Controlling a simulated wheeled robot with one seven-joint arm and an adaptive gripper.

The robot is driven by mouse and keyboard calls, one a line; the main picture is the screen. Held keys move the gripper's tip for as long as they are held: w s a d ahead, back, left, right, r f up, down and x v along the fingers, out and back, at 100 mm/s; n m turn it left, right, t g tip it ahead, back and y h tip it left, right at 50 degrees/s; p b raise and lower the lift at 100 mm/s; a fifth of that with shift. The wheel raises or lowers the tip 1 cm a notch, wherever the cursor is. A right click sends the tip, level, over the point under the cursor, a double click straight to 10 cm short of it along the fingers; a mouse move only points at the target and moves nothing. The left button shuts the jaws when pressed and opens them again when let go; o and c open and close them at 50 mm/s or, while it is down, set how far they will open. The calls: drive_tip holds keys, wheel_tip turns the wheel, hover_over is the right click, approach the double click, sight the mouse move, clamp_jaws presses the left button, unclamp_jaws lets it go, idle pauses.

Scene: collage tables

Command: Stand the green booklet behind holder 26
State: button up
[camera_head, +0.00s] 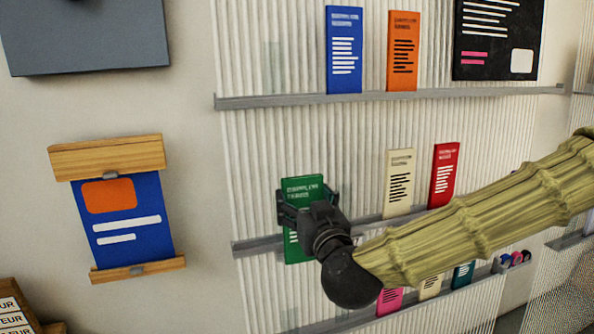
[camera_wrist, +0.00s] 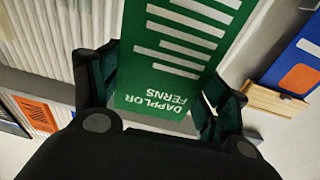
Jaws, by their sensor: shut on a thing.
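The green booklet (camera_head: 303,188) is upright in the head view, at the left end of the middle grey rail (camera_head: 367,222). My gripper (camera_head: 308,204) is shut on its sides, with one finger at each edge. The booklet's lower part overlaps the rail and reaches below it in the picture; I cannot tell whether it touches. The booklet fills the middle of the wrist view (camera_wrist: 172,45), its title upside down, between my gripper's fingers (camera_wrist: 158,95). No number 26 is legible, so I cannot tell which holder it is. My wrist hides part of the booklet's lower right.
A cream booklet (camera_head: 399,180) and a red booklet (camera_head: 443,175) stand farther right on the middle rail. Blue (camera_head: 344,50) and orange (camera_head: 402,50) booklets stand on the upper rail (camera_head: 300,99). A blue poster (camera_head: 124,222) hangs left. My arm crosses the right side.

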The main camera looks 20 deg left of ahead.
sight(294, 188)
drive_tip(key=a+r, duration=0.1)
drive_tip(key=r+y, duration=0.1)
drive_tip(key=r, duration=0.1)
drive_tip(key=shift+s+a, duration=0.4)
drive_tip(key=shift+f+x, duration=0.15)
drive_tip(key=shift+x, duration=1.1)
drive_tip(key=shift+f+x, duration=0.2)
drive_tip(key=shift+x, duration=1.1)
drive_tip(key=shift+f+x, duration=0.15)
drive_tip(key=shift+x, duration=1.1)
drive_tip(key=shift+f, duration=0.15)
drive_tip(key=shift+s+f+b, duration=0.1)
drive_tip(key=shift+f+b, duration=0.3)
drive_tip(key=shift+f, duration=0.2)
drive_tip(key=shift+f+b, duration=0.35)
drive_tip(key=shift+b, duration=0.1)
